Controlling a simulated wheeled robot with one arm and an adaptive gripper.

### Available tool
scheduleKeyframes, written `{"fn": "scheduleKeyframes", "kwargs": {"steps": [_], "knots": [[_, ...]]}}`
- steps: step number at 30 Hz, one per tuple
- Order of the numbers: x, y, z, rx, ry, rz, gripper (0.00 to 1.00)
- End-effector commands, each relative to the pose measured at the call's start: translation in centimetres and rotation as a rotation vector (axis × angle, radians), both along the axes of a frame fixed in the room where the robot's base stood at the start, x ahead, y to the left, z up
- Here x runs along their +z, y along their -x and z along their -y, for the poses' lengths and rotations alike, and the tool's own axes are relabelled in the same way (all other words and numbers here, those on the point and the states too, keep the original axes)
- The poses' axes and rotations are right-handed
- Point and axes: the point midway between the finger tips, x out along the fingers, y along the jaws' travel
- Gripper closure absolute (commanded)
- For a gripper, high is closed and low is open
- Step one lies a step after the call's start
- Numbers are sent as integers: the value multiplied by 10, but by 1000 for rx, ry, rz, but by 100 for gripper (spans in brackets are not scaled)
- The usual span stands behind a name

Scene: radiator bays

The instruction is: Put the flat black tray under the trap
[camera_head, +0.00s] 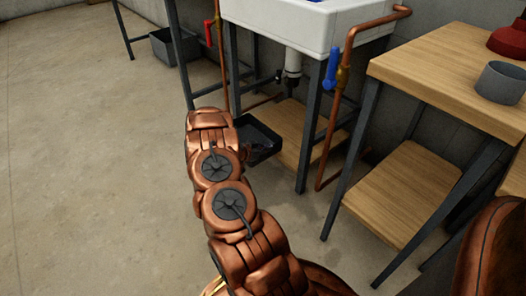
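The flat black tray (268,133) shows just beyond my arm, low beside the left end of the wooden shelf under the sink. Its near left part is hidden by my arm, and I cannot tell whether it rests on something or is held. The trap (292,76) hangs below the white sink (290,28), above and to the right of the tray. My copper arm reaches forward to the tray's left side. My gripper is hidden behind the arm links, so its fingers do not show.
Dark sink-stand legs (311,130) and copper pipes (340,110) with a blue-handled valve (331,68) stand right of the tray. A red-handled valve (209,33) is at left. A wooden table (440,65) stands at right. The floor at left is clear.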

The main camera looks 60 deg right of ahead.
Motion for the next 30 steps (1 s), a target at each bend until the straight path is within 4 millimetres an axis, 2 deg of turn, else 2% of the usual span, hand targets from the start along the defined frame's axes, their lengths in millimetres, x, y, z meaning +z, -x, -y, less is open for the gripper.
{"fn": "scheduleKeyframes", "kwargs": {"steps": [30], "knots": [[-23, 26, 93, -2, 3, 3, 100]]}}
